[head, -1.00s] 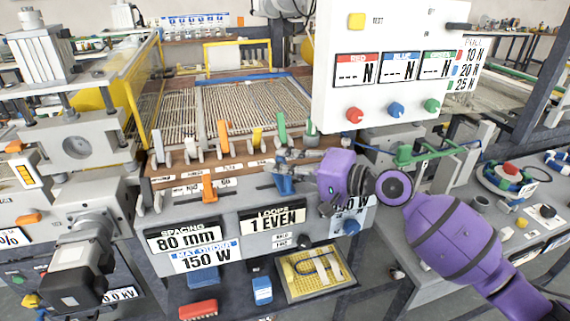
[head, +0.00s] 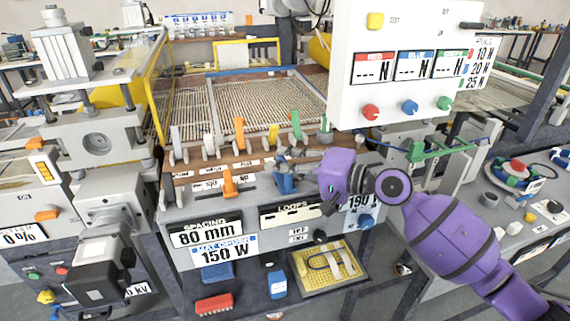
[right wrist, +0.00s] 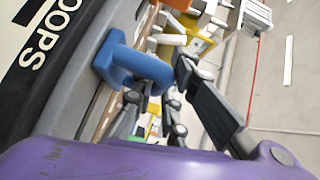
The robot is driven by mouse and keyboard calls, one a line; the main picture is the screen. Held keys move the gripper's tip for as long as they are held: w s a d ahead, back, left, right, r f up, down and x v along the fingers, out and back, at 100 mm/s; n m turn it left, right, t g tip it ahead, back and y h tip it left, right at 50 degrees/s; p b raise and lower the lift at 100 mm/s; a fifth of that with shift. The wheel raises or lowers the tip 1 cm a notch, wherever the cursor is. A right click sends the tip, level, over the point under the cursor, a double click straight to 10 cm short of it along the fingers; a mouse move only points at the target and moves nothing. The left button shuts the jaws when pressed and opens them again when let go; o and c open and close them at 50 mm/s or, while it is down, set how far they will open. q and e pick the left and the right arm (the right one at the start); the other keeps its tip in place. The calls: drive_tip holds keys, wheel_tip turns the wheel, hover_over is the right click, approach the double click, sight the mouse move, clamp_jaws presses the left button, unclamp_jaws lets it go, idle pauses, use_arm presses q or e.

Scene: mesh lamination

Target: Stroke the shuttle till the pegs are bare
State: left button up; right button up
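The blue handle (head: 284,184) sits on the front rail of the mesh machine. It shows as a thick blue loop in the right wrist view (right wrist: 135,66). My right gripper (head: 285,162) is at this handle. In the right wrist view its dark fingers (right wrist: 155,95) lie on either side of the loop and appear closed on it, though contact is partly hidden. An orange handle (head: 231,184) stands left of it on the same rail. White, orange, yellow and green levers (head: 239,135) line the bed's front edge. I cannot single out the pegs. My left gripper is out of view.
The wire mesh bed (head: 255,105) lies behind the levers. A white control box (head: 408,65) hangs right above it. A display panel (head: 205,235) fronts the machine; its LOOPS display (head: 290,212) shows dashes. A yellow tray (head: 328,268) sits below.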

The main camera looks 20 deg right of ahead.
drive_tip(key=o, duration=0.5)
drive_tip(key=shift+a, duration=0.35)
drive_tip(key=shift+c, duration=0.2)
drive_tip(key=shift+d, duration=0.15)
drive_tip(key=shift+s+d, duration=0.35)
drive_tip(key=shift+d, duration=0.05)
drive_tip(key=v, duration=1.1)
